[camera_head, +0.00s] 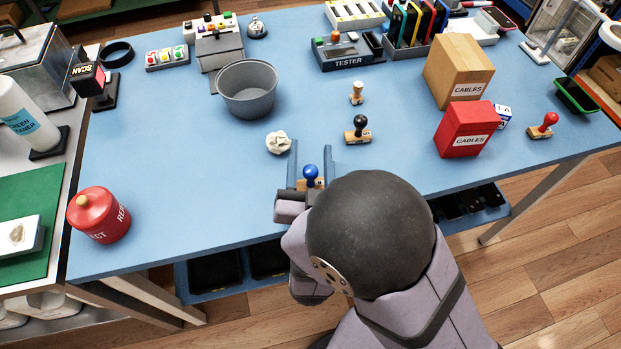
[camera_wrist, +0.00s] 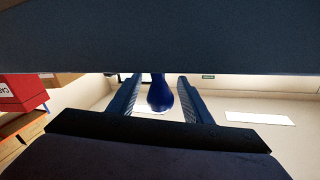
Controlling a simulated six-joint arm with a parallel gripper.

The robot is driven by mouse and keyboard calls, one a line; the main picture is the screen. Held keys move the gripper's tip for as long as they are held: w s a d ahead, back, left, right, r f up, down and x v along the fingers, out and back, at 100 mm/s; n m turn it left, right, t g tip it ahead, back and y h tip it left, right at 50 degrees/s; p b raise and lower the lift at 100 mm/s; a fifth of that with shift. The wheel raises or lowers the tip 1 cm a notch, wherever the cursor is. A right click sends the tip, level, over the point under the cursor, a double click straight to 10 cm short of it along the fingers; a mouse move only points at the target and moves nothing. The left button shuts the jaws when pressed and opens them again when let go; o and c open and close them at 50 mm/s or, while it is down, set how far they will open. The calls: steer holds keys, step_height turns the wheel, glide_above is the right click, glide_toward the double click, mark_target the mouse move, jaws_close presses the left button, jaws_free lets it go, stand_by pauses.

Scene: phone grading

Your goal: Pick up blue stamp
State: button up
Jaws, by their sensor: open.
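The blue stamp (camera_head: 311,174) has a round blue knob on a wooden base and stands near the front edge of the blue table. My gripper (camera_head: 310,160) is open, with one finger on either side of the stamp. My arm hides part of its base. In the wrist view the blue knob (camera_wrist: 160,94) hangs between the two open fingers (camera_wrist: 159,98), with a visible gap on both sides. The picture there appears upside down, with the table surface across the top.
A crumpled paper ball (camera_head: 279,142) lies just left of my fingers. A black-knobbed stamp (camera_head: 358,130) and a small wooden stamp (camera_head: 356,93) stand to the right. A grey bowl (camera_head: 247,90) is behind. A red cables box (camera_head: 466,129) and a red-knobbed stamp (camera_head: 544,126) are farther right.

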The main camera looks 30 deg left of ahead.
steer(key=shift+c, duration=0.7)
steer(key=c, duration=1)
steer(key=shift+r, duration=0.15)
step_height(320, 180, up, 10)
steer(key=p, duration=0.1)
steer(key=shift+p, duration=0.35)
